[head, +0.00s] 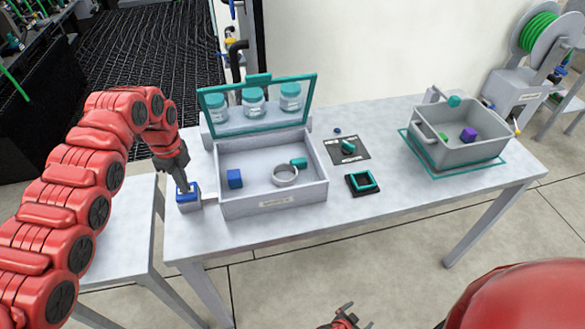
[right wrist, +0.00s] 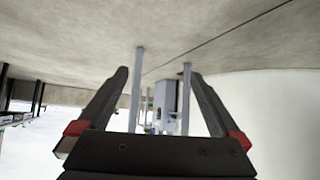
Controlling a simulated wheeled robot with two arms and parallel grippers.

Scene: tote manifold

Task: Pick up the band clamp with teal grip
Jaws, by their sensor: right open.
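The band clamp (head: 285,179) is a pale grey ring with a teal grip (head: 299,162). It lies inside the open grey box on the table in the head view, right of the middle of its floor. My left gripper (head: 184,187) points down at a small blue-topped block left of the box, apart from the clamp; whether its fingers are closed is too small to tell. My right gripper (head: 345,318) is low in front of the table, far from the clamp. It is open and empty in the right wrist view (right wrist: 158,85), which does not show the clamp.
The grey box (head: 270,206) also holds a blue cube (head: 235,178); its raised teal-framed lid (head: 258,101) has several jars behind it. Right of it are a black square frame (head: 362,184) and a dark mat (head: 358,156). A grey tote (head: 465,154) holds a purple block (head: 468,135).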

